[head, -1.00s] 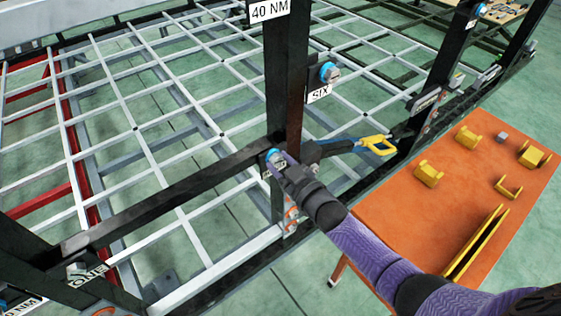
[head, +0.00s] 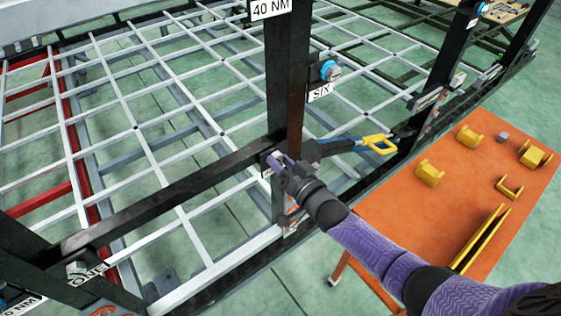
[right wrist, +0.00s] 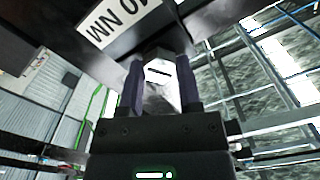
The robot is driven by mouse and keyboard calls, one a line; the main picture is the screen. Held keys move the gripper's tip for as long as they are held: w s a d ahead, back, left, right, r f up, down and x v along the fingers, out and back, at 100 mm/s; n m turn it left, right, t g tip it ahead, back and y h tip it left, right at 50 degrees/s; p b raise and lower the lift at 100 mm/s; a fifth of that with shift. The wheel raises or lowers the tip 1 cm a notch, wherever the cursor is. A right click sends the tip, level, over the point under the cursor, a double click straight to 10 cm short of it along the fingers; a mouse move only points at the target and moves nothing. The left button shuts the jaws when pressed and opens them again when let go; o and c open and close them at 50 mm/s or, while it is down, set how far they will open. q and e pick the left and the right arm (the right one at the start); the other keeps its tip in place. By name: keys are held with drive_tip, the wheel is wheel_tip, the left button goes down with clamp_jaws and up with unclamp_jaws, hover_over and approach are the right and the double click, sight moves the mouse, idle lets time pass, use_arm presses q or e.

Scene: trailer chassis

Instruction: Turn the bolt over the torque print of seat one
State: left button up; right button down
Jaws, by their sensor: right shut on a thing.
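My right gripper (head: 280,162) is at the crossing of the black bar and the middle black post. In the right wrist view its two fingers (right wrist: 161,88) are shut on a silver bolt head (right wrist: 160,72) with a short dark line on its face. A white torque print, its first digit unclear, ending "0 NM" (right wrist: 106,21), is beside it. In the head view the gripper hides this bolt. The label ONE (head: 89,275) is at the lower left, below another bolt (head: 76,268). A print partly cut off (head: 20,306) is near it. My left gripper is not in view.
The post bears a "40 NM" print (head: 269,9) and, by label SIX (head: 320,92), a blue-capped bolt (head: 330,70). An orange table (head: 415,225) with yellow parts stands at right. A grey grid fills the frame.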

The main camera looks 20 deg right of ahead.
drive_tip(key=shift+f, duration=0.1)
idle(0.3)
drive_tip(key=c, duration=0.7)
unclamp_jaws()
drive_tip(key=o, duration=0.4)
drive_tip(key=shift+s+d, duration=0.15)
drive_tip(key=shift+s, duration=0.1)
drive_tip(key=shift+w, duration=0.1)
drive_tip(key=p+v, duration=0.1)
drive_tip(key=v, duration=0.9)
drive_tip(key=shift+p, duration=0.3)
